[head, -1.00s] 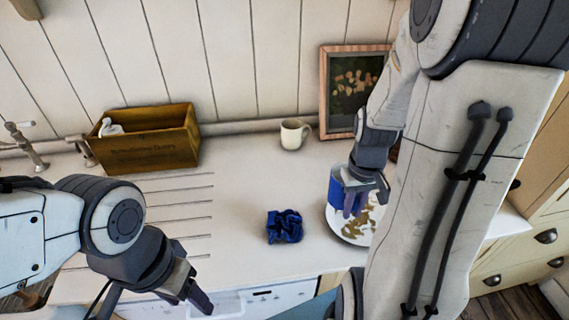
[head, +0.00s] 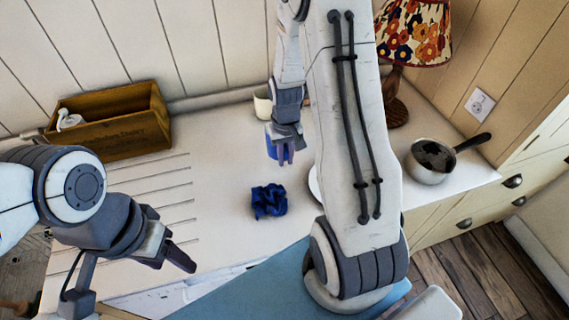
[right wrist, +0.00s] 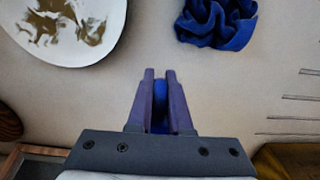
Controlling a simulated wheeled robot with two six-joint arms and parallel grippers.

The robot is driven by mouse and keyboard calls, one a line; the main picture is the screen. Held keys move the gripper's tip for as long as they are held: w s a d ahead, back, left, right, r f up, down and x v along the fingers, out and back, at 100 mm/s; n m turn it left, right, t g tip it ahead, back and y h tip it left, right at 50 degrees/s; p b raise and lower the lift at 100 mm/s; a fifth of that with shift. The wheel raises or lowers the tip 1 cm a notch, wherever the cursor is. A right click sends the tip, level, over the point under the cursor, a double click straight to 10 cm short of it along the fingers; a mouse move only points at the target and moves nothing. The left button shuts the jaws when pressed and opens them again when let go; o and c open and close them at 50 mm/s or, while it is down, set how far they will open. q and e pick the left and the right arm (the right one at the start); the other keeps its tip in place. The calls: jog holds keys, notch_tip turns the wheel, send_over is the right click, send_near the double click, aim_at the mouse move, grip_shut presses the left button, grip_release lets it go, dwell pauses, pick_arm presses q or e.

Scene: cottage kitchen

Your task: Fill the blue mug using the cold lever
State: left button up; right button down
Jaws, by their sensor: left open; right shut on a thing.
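My right gripper (head: 286,158) is shut on the blue mug (head: 268,142), which shows only partly beside the fingers. A strip of its blue shows between the fingers in the right wrist view (right wrist: 160,100). The gripper is over the counter, behind the crumpled blue cloth. My left gripper (head: 178,262) is open and empty, low over the counter's front left. I cannot make out the tap or the cold lever; my left arm covers the far left.
A blue cloth (head: 268,201) lies on the counter. A stained plate (right wrist: 60,35) is mostly hidden behind my right arm in the head view. A wooden box (head: 115,135), cream mug (head: 262,104), saucepan (head: 430,160) and lamp (head: 412,35) stand around. The ribbed drainer at left is clear.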

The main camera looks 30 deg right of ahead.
jog(key=shift+f+p, duration=0.5)
jog(key=shift+f, duration=1.55)
jog(key=shift+f, duration=0.2)
jog(key=c, duration=0.8)
grip_release()
jog(key=shift+c, duration=0.2)
jog(key=shift+r, duration=0.15)
